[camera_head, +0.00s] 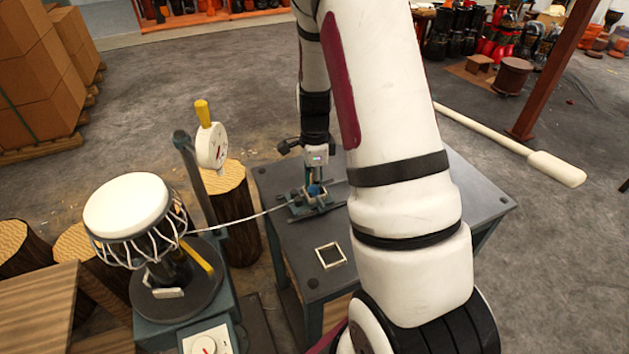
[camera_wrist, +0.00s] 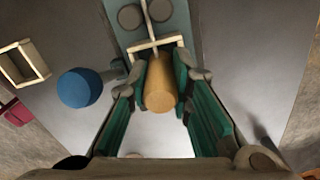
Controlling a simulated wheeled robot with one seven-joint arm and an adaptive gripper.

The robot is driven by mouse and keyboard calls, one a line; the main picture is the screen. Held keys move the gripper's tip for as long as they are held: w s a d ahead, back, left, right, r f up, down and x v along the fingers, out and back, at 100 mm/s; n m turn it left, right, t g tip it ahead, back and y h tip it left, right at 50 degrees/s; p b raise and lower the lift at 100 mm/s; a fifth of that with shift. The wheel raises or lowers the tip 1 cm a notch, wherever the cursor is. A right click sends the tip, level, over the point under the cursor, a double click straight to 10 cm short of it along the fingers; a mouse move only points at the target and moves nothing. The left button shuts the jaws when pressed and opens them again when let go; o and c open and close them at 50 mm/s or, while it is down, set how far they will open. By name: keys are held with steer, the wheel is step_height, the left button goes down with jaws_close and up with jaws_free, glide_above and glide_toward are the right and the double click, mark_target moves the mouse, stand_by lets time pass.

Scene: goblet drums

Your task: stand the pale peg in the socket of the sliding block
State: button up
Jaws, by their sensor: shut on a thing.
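In the wrist view the pale tan peg (camera_wrist: 160,86) is between the green pads of my gripper (camera_wrist: 161,90). The pads press on its sides, so my gripper is shut on it. The grey-teal sliding block (camera_wrist: 178,22) lies just beyond the peg, with a pale yoke at its near end. I cannot tell whether the peg's lower end is in the socket, which is hidden. In the head view my gripper (camera_head: 316,178) points down over the teal block assembly (camera_head: 301,206) on the table. The peg is too small to make out there.
A blue knob (camera_wrist: 80,88) stands left of the peg. An empty square frame (camera_head: 330,256) lies on the grey table (camera_head: 390,262). A pale cord (camera_head: 245,217) runs from the block to the white-topped drum (camera_head: 126,204).

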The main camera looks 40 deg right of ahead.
steer(key=shift+f, duration=0.15)
steer(key=o, duration=0.7)
steer(key=shift+c, duration=0.2)
